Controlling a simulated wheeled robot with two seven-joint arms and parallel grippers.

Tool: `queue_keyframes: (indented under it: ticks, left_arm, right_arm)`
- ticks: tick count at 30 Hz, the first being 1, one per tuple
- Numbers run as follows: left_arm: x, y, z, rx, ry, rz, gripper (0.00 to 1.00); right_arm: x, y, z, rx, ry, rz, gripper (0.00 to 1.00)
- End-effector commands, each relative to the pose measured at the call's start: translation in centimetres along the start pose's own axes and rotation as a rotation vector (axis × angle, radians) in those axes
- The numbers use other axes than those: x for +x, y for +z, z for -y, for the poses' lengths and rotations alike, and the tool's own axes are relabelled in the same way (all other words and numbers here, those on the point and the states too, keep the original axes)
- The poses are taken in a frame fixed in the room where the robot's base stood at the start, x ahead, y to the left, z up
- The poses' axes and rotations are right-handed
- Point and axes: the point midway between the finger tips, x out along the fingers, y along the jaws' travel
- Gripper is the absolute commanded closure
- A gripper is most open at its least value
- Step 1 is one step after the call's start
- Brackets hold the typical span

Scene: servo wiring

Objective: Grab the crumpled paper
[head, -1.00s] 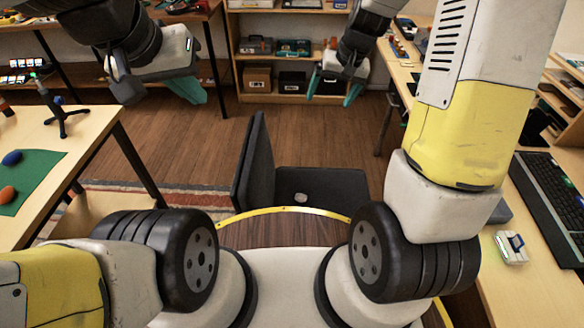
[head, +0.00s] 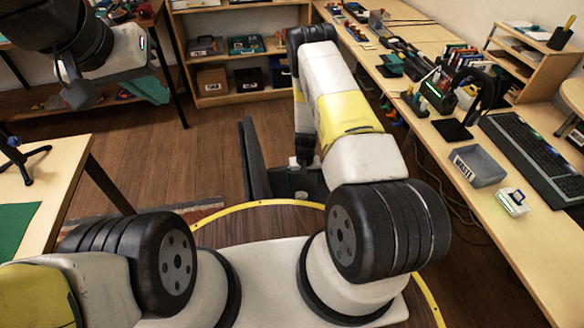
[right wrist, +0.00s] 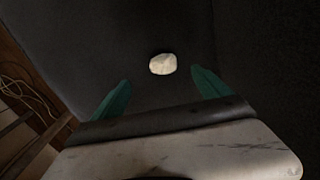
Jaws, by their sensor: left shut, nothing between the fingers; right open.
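The crumpled paper (right wrist: 162,64) is a small, pale, off-white lump on a dark surface in the right wrist view. In the head view that surface is the seat of a dark chair (head: 255,165), and my right arm covers most of it. My right gripper (right wrist: 160,84) is open, its two teal fingers spread wide. The paper appears just beyond the fingertips, midway between them, and nothing is gripped. My left gripper (head: 148,90) is raised at the upper left of the head view, shut and empty, far from the paper.
The chair back stands upright left of my right arm. A long desk on the right holds a grey WASTE bin (head: 478,166), a keyboard (head: 540,155) and a small white device (head: 512,203). Another table (head: 62,180) is at left. Shelves (head: 235,100) stand behind.

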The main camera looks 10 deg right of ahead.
Motion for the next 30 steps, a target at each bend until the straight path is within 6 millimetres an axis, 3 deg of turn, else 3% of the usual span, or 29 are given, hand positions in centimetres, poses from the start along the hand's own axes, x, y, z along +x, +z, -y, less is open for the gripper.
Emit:
queue_keyframes:
  ticks: [15, 24, 25, 30]
  left_arm:
    - [0.0, 0.0, 0.0, 0.0, 0.0, 0.0, 1.0]
    - [0.0, 0.0, 0.0, 0.0, 0.0, 0.0, 1.0]
    - [0.0, 0.0, 0.0, 0.0, 0.0, 0.0, 1.0]
    - [0.0, 0.0, 0.0, 0.0, 0.0, 0.0, 1.0]
  right_arm:
    - [6.6, 0.3, 0.8, 0.0, 0.0, 0.001, 0.13]
    - [7.2, 0.3, 0.8, -0.001, -0.001, 0.0, 0.13]
    - [7.2, 0.3, 0.8, -0.001, -0.001, 0.0, 0.15]
    - [7.2, 0.3, 0.8, -0.001, -0.001, 0.0, 0.48]
